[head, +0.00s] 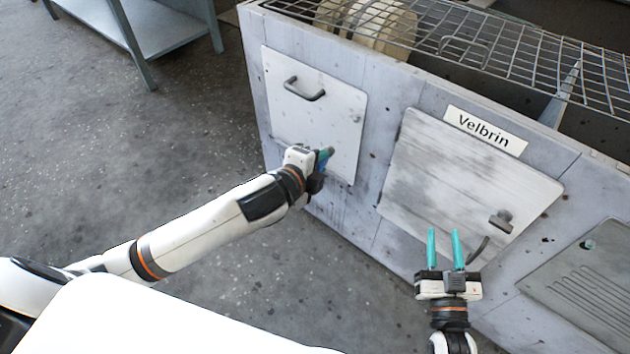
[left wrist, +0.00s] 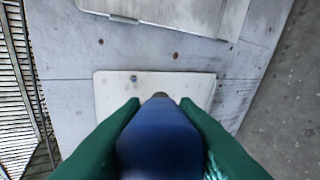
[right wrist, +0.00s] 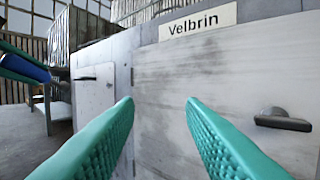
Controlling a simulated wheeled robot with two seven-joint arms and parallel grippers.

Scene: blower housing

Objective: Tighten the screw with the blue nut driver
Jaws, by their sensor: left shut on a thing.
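The blue nut driver (left wrist: 160,140) is between the green fingers of my left gripper (head: 322,160), which is shut on its handle. Its dark tip points at the left access panel (head: 300,125); I cannot tell the distance to the panel. The driver also shows in the right wrist view (right wrist: 27,68). A small screw (left wrist: 133,78) sits on that panel near its edge, and a small grey spot shows there in the head view (head: 357,119). In the left wrist view the tip is offset from the screw. My right gripper (head: 444,236) is open and empty before the middle panel.
The housing carries a middle panel (head: 450,180) with a dark latch (head: 501,221), a "Velbrin" label (head: 485,130) and a vented panel (head: 590,285) at right. The left panel has a handle (head: 304,90). A wire grille (head: 500,50) covers the top.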

